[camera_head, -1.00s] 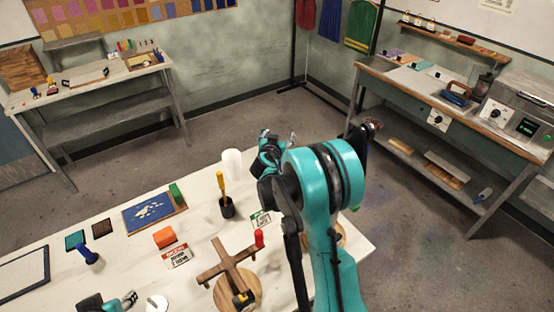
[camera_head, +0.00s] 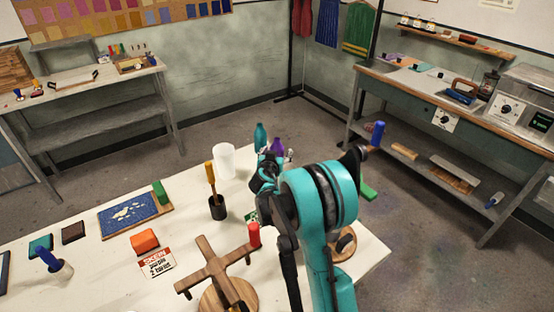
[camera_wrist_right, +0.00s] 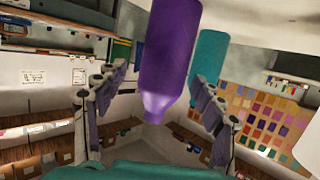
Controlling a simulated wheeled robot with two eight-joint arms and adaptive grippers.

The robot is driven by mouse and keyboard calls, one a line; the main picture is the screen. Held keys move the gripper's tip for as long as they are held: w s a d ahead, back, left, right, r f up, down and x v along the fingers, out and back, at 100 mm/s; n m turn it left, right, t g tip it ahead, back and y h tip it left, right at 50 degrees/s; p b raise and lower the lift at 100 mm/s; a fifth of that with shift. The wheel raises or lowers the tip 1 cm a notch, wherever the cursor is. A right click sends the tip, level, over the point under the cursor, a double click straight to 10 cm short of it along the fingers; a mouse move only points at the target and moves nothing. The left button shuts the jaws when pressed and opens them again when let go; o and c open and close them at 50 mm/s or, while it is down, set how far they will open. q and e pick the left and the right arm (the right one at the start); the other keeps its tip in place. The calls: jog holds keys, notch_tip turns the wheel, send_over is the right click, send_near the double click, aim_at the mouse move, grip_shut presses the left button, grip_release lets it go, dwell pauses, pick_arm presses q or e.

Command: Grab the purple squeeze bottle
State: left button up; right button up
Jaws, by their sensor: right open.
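The purple squeeze bottle (camera_head: 277,146) shows at the table's far edge in the head view, partly hidden behind my right gripper (camera_head: 272,160). In the right wrist view the purple bottle (camera_wrist_right: 171,50) is large, its narrowed end lying between the spread fingers of my right gripper (camera_wrist_right: 160,100). The gripper is open, with a visible gap at each side of the bottle. A teal bottle (camera_head: 261,135) stands just left of the purple one; it also shows in the wrist view (camera_wrist_right: 208,58), partly behind the purple bottle. My left gripper is out of view.
A white cup (camera_head: 224,161) and a dark pot (camera_head: 217,208) with a yellow-handled tool stand left of my right gripper. A wooden cross-shaped piece (camera_head: 216,264), a red cylinder (camera_head: 254,235) and an orange block (camera_head: 145,241) are nearer on the white table (camera_head: 100,275).

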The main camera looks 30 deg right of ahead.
pick_arm(q)
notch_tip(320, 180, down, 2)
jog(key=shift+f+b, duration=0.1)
jog(key=shift+b, duration=0.9)
pick_arm(e)
jog(key=x, duration=0.6)
jog(key=shift+a, duration=0.15)
jog(key=shift+a+r, duration=0.1)
jog(key=shift+c, duration=0.2)
jog(key=c, duration=1.5)
grip_shut()
